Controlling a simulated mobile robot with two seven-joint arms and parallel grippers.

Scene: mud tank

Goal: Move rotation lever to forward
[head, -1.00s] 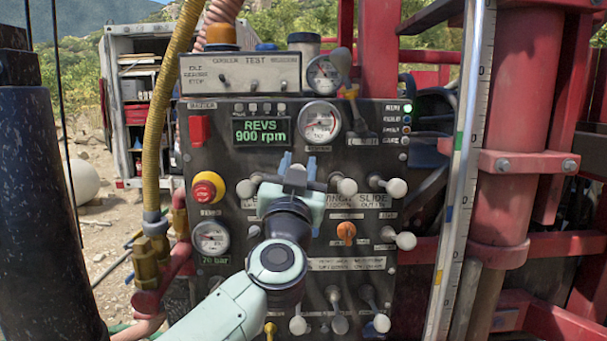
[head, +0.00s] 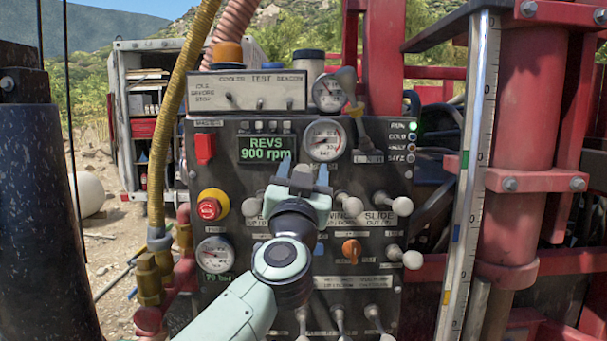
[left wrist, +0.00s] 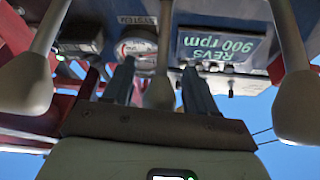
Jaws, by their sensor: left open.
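The black control panel (head: 225,180) carries an upper row of levers with white knobs. Visible ones are a left knob (head: 250,207), a right-middle knob (head: 351,206) and a far-right knob (head: 402,206). My left gripper (head: 302,172) is open in front of this row and hides the labels left of WINCH, so I cannot read a rotation label. In the left wrist view, which shows the panel upside down, one lever knob (left wrist: 160,91) lies between the open fingers (left wrist: 157,80); contact cannot be told. Other knobs flank it at left (left wrist: 22,85) and right (left wrist: 297,105). My right gripper is out of view.
A red emergency button (head: 209,208) sits left of the levers, an orange knob (head: 352,250) below them. More levers (head: 338,318) stand along the panel's bottom. A yellow hose (head: 160,130) and red steel column (head: 520,150) bound the panel.

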